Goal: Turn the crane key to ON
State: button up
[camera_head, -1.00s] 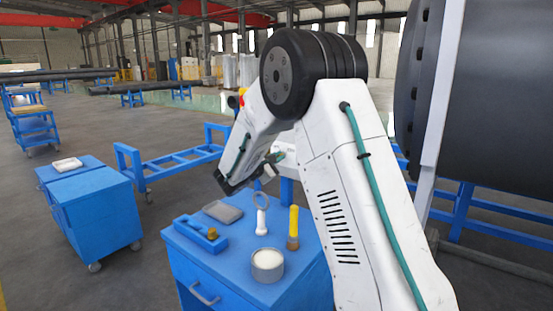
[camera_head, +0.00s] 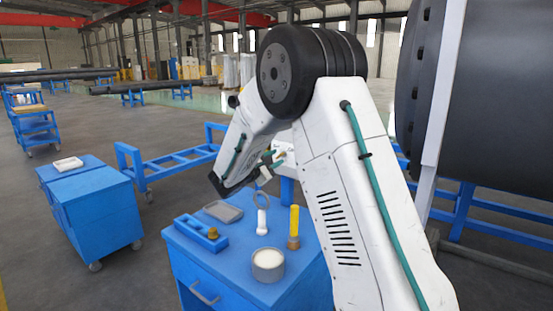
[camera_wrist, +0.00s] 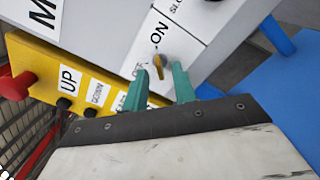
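The crane key (camera_wrist: 159,62) is a small grey and yellow knob on a white plate, in the wrist view. The word ON stands just above it. Another label to its left is partly hidden by my left finger. My gripper (camera_wrist: 160,75) is open, its two teal fingers apart, with the knob showing between and slightly beyond the tips. I cannot tell whether either finger touches it. In the head view my gripper (camera_head: 270,162) is small, at the pale control box (camera_head: 284,146) behind the blue cart; the key cannot be made out there.
A yellow panel (camera_wrist: 84,85) with UP and DOWN labels and a red button (camera_wrist: 16,84) lies left of the key. In the head view, a blue cart (camera_head: 215,283) holding a magnifier, a brush and a round tub stands below my arm. A large dark shell (camera_head: 505,120) is at right.

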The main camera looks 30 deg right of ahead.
jog(key=v, duration=0.6)
dwell(0.3)
jog(key=s+a+f+m+g+y, duration=0.1)
jog(key=s+f+m+g+y, duration=0.2)
jog(key=s, duration=0.7)
jog(key=s+f+m+g+y, duration=0.25)
jog(key=s+m+g, duration=0.2)
jog(key=s, duration=0.55)
jog(key=s+a+r+m+t+y, duration=0.1)
jog(key=s+a+y, duration=0.2)
jog(key=s, duration=0.4)
jog(key=s+a+r+m+y, duration=0.2)
jog(key=s+a+y, duration=0.2)
jog(key=s+a, duration=0.2)
jog(key=s+a+r+m+t+y, duration=0.1)
jog(key=s+a+y, duration=0.3)
jog(key=s, duration=0.5)
jog(key=shift+s+a+r+m+t, duration=0.2)
jog(key=shift+a+r+m+t, duration=0.2)
jog(key=shift+m, duration=0.35)
